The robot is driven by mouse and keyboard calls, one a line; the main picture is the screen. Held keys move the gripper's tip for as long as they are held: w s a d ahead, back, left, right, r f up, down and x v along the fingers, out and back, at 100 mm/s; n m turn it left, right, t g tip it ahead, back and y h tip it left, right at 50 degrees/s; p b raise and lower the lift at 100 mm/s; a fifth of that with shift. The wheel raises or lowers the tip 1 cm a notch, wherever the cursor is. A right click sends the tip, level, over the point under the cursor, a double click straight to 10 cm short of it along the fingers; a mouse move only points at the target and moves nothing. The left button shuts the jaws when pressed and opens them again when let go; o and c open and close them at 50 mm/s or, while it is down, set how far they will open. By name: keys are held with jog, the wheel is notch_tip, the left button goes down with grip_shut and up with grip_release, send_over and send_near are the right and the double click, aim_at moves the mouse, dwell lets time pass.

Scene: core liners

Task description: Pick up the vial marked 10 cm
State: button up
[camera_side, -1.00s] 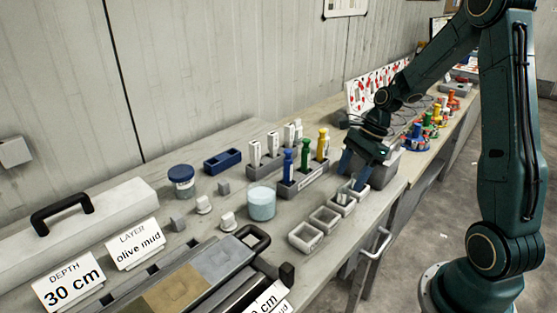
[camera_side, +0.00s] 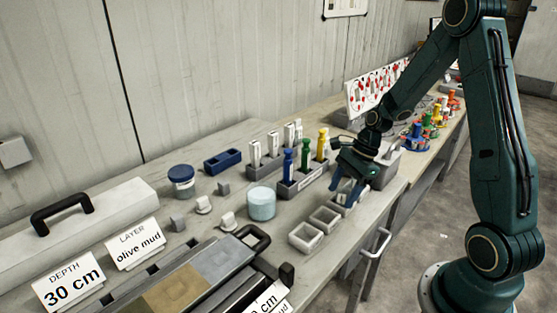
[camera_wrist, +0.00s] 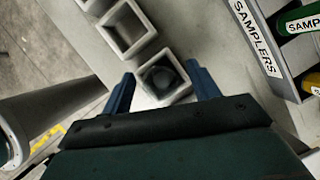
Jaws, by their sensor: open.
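My gripper (camera_side: 346,188) is open over the row of small grey square cups beside the sampler rack. In the wrist view its two blue fingers (camera_wrist: 160,75) stand on either side of one cup (camera_wrist: 150,98). A round dark-grey shape (camera_wrist: 161,77) shows inside that cup; I cannot tell whether it is a vial. Nothing is visibly gripped. White labelled items (camera_side: 255,154) stand in a grey rack behind the samplers. No 10 cm marking is readable on any vial.
The sampler rack (camera_wrist: 257,40) holds blue, green and yellow samplers close to the gripper. Empty grey cups (camera_side: 306,237) continue toward the front. A light-blue jar (camera_side: 262,204), a dark-blue jar (camera_side: 182,181) and a blue tray (camera_side: 222,162) stand to the left.

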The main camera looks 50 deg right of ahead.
jog(key=shift+c, duration=0.2)
jog(key=c, duration=1)
jog(key=shift+r, duration=0.1)
notch_tip(320, 180, up, 20)
jog(key=shift+f, duration=0.1)
dwell(0.7)
